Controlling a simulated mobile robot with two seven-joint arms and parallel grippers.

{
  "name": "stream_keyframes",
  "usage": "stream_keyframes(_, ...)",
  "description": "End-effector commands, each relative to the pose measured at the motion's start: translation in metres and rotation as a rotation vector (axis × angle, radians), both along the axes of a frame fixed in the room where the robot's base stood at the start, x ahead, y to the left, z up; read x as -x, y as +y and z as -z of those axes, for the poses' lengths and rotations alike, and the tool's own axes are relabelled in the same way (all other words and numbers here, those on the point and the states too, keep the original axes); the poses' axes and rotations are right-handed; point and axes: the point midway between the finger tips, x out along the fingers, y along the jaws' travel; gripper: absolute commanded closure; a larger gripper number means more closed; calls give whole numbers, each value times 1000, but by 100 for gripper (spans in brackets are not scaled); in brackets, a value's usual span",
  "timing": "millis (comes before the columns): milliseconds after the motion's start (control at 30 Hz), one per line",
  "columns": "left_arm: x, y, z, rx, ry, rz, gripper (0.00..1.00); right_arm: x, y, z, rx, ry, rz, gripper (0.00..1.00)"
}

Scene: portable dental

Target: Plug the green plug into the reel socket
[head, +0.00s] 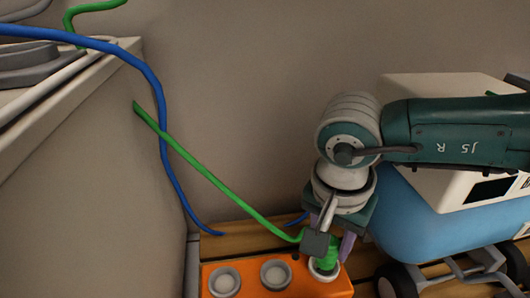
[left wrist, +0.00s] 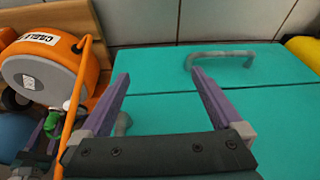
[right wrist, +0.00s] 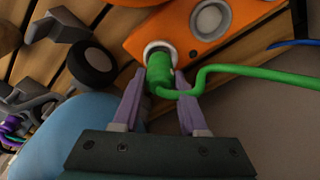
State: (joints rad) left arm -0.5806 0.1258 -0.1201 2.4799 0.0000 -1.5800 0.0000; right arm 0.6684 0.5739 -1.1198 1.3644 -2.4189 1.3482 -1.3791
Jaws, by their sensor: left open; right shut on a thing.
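The orange reel (head: 250,285) lies at the bottom of the head view, with round white-rimmed sockets on its face. My right gripper (head: 330,243) is shut on the green plug (head: 325,258), directly over the rightmost socket (head: 325,272). In the right wrist view the green plug (right wrist: 160,70) is between the fingers, its end at the white socket rim (right wrist: 153,48); how deep it sits I cannot tell. The green cable (head: 215,183) runs from it up to the left. My left gripper (left wrist: 160,75) is open and empty, in front of a teal cabinet (left wrist: 170,95).
A blue cable (head: 160,115) hangs beside the green one. A white and blue wheeled unit (head: 430,215) stands close on the right. A beige cabinet (head: 80,170) stands on the left. Wooden slats (head: 240,243) lie under the reel.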

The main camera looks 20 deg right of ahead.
Motion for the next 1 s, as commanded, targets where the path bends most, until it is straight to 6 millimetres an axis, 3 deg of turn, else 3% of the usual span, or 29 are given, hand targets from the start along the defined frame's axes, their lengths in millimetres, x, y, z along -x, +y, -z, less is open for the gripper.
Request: stream_keyframes(1000, -1, -3, 5, 10, -2, -7, 0, 0, 0, 19, 0, 2, -1, 100)
